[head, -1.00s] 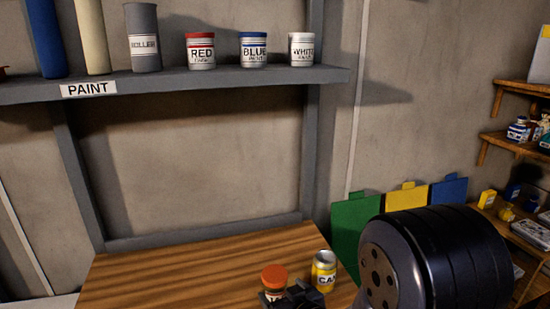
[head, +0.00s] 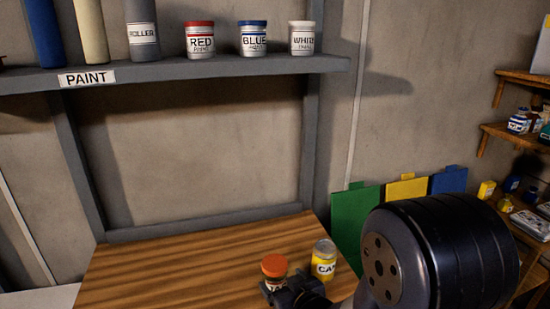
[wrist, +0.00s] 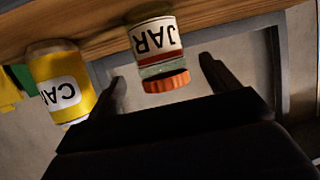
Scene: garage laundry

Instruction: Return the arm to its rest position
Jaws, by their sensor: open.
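My arm's dark end shows at the lower right of the head view, with my gripper (head: 290,292) low at the picture's bottom edge, close to a jar. In the wrist view my gripper (wrist: 162,70) has its two dark fingers apart. The jar (wrist: 155,40), with an orange lid and a "JAR" label, appears upside down between the fingers there; I cannot tell whether they touch it. In the head view the jar (head: 274,267) stands on a wooden table (head: 180,265), its lower part hidden by my gripper.
A yellow can (head: 323,260) stands right beside the jar; it also shows in the wrist view (wrist: 60,82). A grey shelf (head: 200,72) with paint cans is above. Green, yellow and blue panels (head: 355,215) stand behind my arm. The table's left part is clear.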

